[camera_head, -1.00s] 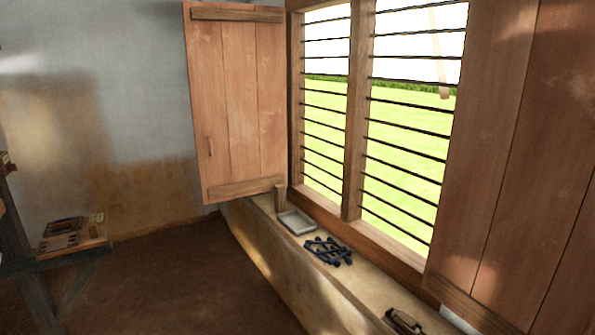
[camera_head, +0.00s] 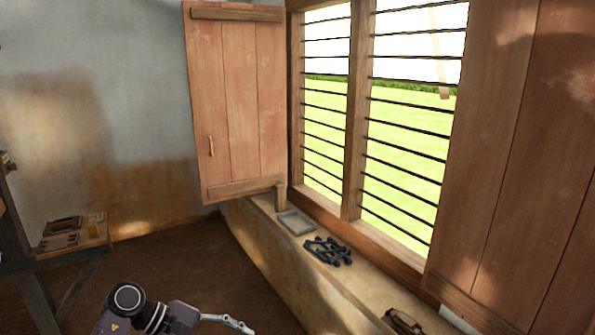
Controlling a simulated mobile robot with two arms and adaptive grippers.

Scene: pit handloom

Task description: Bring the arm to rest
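One of my arms shows at the bottom left of the head view, low over the brown floor. A round dark joint leads right to a small gripper (camera_head: 228,322), which I take as my left one. Its thin grey finger points right, toward the ledge, and touches nothing that I can see. It is seen from the side and partly cut by the frame's lower edge, so I cannot tell whether it is open or shut. No held object shows. My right gripper is not in view.
A ledge (camera_head: 262,245) under the barred window holds a grey tray (camera_head: 296,222), a pile of dark pieces (camera_head: 328,251) and a dark-topped tool (camera_head: 403,321). Wooden shutters (camera_head: 237,105) stand open. A small table (camera_head: 85,246) with tools stands left. Floor between is free.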

